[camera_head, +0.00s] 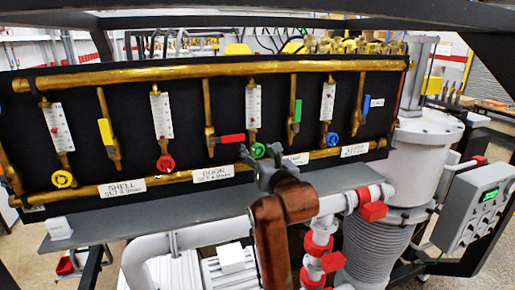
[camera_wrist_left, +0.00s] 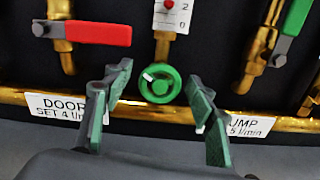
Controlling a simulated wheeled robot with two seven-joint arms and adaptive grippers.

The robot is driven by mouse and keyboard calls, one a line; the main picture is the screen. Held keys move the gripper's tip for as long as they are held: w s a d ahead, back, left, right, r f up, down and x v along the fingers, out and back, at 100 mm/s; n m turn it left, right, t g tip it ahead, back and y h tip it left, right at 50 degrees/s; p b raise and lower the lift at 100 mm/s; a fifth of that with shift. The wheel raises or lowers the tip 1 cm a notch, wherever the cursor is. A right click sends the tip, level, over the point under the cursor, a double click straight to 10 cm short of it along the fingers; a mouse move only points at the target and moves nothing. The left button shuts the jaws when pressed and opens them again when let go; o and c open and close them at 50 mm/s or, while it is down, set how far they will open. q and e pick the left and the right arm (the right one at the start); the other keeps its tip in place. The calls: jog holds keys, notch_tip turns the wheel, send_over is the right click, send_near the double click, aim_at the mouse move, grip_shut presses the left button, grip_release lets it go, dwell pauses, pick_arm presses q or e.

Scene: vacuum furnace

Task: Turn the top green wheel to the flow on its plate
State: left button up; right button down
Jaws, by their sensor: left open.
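The green wheel (camera_head: 258,150) sits at the foot of a white scale plate (camera_head: 253,105) on the black panel. In the left wrist view the green wheel (camera_wrist_left: 160,84) has a white mark at its upper left. The lower end of its plate (camera_wrist_left: 172,16) shows "2" and "0" with a red dot beside them; its upper part is cut off there. My left gripper (camera_head: 261,157) is open in front of the wheel. In the left wrist view its fingers (camera_wrist_left: 158,78) stand either side of the wheel, apparently apart from it. My right gripper is not in view.
Yellow (camera_head: 63,179), red (camera_head: 165,162) and blue (camera_head: 332,139) wheels share the panel. A red lever (camera_wrist_left: 97,32) and a grey-and-green lever (camera_wrist_left: 292,22) flank the green wheel. A brass pipe (camera_wrist_left: 140,112) runs below. White piping with red parts stands at right.

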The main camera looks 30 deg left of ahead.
pick_arm(q)
jog(key=shift+c, duration=0.3)
jog(key=c, duration=1.1)
jog(key=shift+c, duration=0.2)
jog(key=shift+f+n+b, duration=0.15)
jog(key=shift+n+b, duration=0.65)
jog(key=shift+b, duration=0.4)
jog(key=n+b, duration=0.7)
jog(key=shift+d+b, duration=0.1)
jog(key=shift+b, duration=0.25)
jog(key=n+b, duration=0.2)
jog(key=shift+n, duration=0.3)
jog(key=shift+n+b, duration=1.2)
jog(key=shift+n, duration=0.6)
jog(key=shift+r, duration=0.2)
